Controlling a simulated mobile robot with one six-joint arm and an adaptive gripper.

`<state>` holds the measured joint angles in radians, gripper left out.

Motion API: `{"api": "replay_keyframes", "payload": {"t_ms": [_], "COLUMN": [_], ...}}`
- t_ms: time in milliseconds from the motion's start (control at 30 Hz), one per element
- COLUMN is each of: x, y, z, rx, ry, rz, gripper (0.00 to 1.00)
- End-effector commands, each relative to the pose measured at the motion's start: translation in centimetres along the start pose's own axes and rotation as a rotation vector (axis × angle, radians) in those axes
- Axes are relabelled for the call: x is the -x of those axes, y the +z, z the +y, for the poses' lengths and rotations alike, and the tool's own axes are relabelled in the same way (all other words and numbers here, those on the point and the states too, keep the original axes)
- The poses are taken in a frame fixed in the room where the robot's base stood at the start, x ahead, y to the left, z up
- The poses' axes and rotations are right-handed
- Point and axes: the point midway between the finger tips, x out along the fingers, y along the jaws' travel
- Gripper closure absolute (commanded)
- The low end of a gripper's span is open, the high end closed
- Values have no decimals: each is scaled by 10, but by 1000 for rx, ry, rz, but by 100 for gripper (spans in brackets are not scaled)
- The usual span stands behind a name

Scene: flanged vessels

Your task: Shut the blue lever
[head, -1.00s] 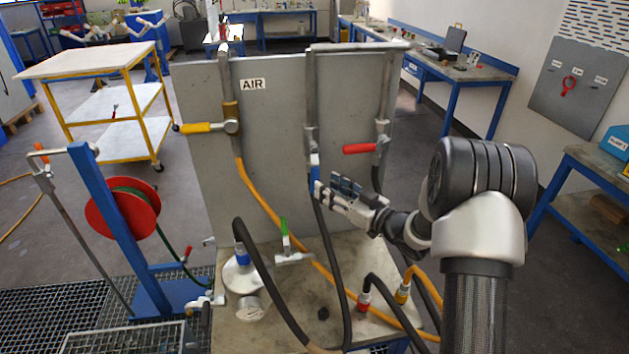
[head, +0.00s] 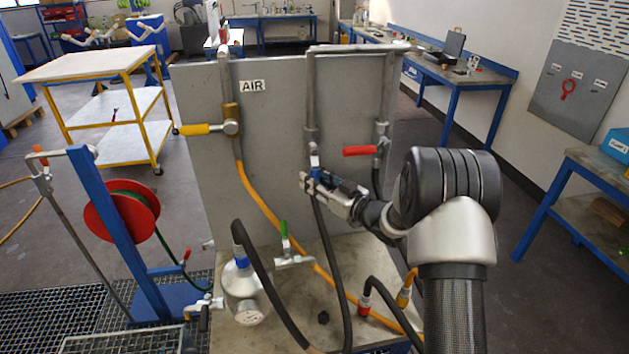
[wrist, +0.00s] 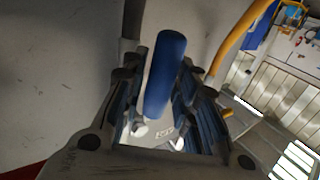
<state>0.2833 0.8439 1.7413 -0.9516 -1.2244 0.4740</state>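The blue lever (head: 316,172) is on the middle pipe of the grey panel, below a metal valve body. My gripper hides most of it in the head view. In the wrist view the blue handle (wrist: 166,75) lies between the two fingers of my gripper (wrist: 158,98). The fingers stand apart on either side of the handle, and some gap shows beside it. Whether a pad touches it, I cannot tell. In the head view my gripper (head: 308,184) is at the lever, reaching in from the right.
A red lever (head: 360,151) sits close by on the right pipe, above my wrist. A yellow lever (head: 196,129) is on the left pipe. A black hose (head: 334,270) hangs below the blue lever. A green lever (head: 284,230) stands by the vessel (head: 243,290).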

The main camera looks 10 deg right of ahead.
Motion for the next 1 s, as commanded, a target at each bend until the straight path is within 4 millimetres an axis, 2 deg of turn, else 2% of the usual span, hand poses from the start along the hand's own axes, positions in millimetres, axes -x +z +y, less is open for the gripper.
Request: {"api": "replay_keyframes", "payload": {"t_ms": [367, 1000], "x": [0, 0], "y": [0, 1], "z": [0, -1], "rx": [0, -29], "ry": [0, -1], "rz": [0, 19], "gripper": [100, 100]}}
